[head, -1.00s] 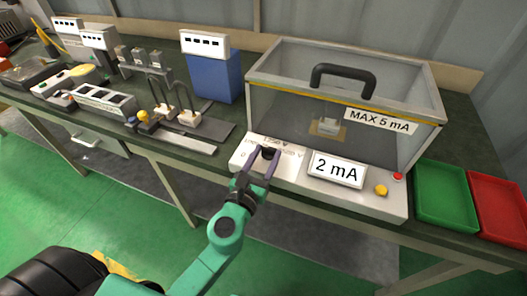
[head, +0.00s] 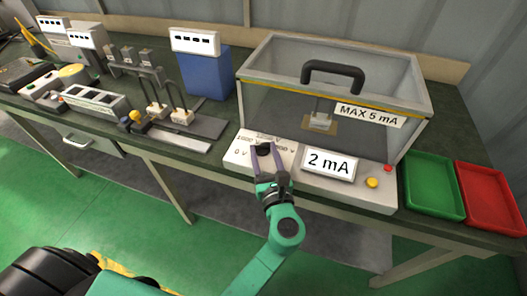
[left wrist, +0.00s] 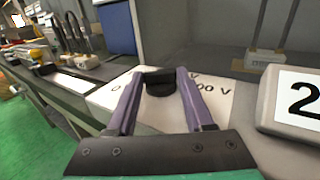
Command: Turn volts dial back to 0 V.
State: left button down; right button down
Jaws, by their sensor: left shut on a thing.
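The volts dial is a black knob (head: 264,150) on the sloped white front panel (head: 232,152) of the clear-lidded test box. Printed voltage marks surround it, with "0 V" at its left. My left gripper (head: 266,152) is shut on the dial, one purple finger on each side of it. In the left wrist view the black dial (left wrist: 159,82) sits between the two fingertips, and its pointer direction cannot be made out. The display (head: 329,163) beside it reads "2 mA". My right gripper is not in view.
The clear box (head: 290,105) has a black handle and a "MAX 5 mA" label. A yellow button (head: 372,183) and a red one (head: 388,168) are on the panel's right. Green (head: 432,212) and red (head: 490,222) trays stand at right. Instruments crowd the bench's left.

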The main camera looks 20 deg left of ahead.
pick_arm(q)
jog(key=shift+c, duration=1.4)
grip_release()
jog(key=b+v, duration=0.1)
jog(key=v, duration=1.3)
jog(key=shift+s+b, duration=0.25)
jog(key=shift+b, duration=0.1)
jog(key=shift+d, duration=0.1)
